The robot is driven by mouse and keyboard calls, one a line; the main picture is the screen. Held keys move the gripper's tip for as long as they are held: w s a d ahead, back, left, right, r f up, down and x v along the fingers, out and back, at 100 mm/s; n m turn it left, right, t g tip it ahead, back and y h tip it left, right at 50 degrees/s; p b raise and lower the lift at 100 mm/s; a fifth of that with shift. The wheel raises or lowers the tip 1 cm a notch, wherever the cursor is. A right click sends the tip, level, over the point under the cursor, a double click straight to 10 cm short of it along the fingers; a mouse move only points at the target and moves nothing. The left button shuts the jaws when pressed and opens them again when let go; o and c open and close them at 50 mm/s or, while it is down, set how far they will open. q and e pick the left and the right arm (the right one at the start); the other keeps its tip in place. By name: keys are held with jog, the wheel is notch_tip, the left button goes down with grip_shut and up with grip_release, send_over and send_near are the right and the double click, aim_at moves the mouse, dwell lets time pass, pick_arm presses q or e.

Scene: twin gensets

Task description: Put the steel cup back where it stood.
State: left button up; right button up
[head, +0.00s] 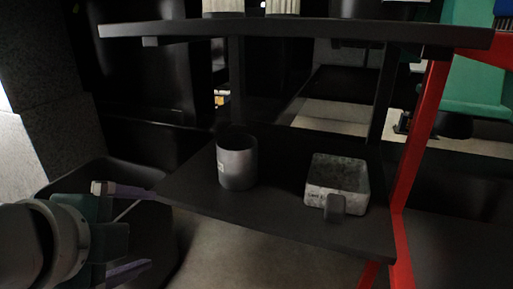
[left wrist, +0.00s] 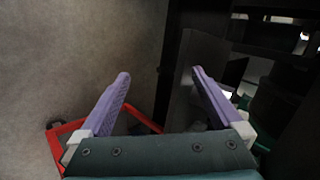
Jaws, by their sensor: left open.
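The steel cup (head: 237,164) stands upright on the lower dark shelf (head: 290,225), left of its middle, with a small pale label on its side. My left gripper (head: 147,229) is at the lower left, beyond the shelf's left front edge and apart from the cup. Its two purple fingers are spread with nothing between them, as the left wrist view (left wrist: 160,76) also shows. The cup cannot be made out in the left wrist view. My right gripper is not in view.
A grey square bin (head: 322,197) sits right of the cup, with a small dark grey block (head: 335,206) at its front. An upper shelf (head: 300,32) hangs above. A red post (head: 417,130) stands at the right. Shelf space between cup and bin is clear.

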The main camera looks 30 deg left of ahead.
pick_arm(q)
jog(key=s+d+f+n+g+h, duration=0.2)
jog(key=s+d+n+g+h, duration=0.2)
jog(key=s+d+n, duration=0.4)
jog(key=d+n+g, duration=0.1)
jog(key=d, duration=0.2)
jog(key=shift+d+f+n, duration=0.3)
jog(key=shift+d+n, duration=0.1)
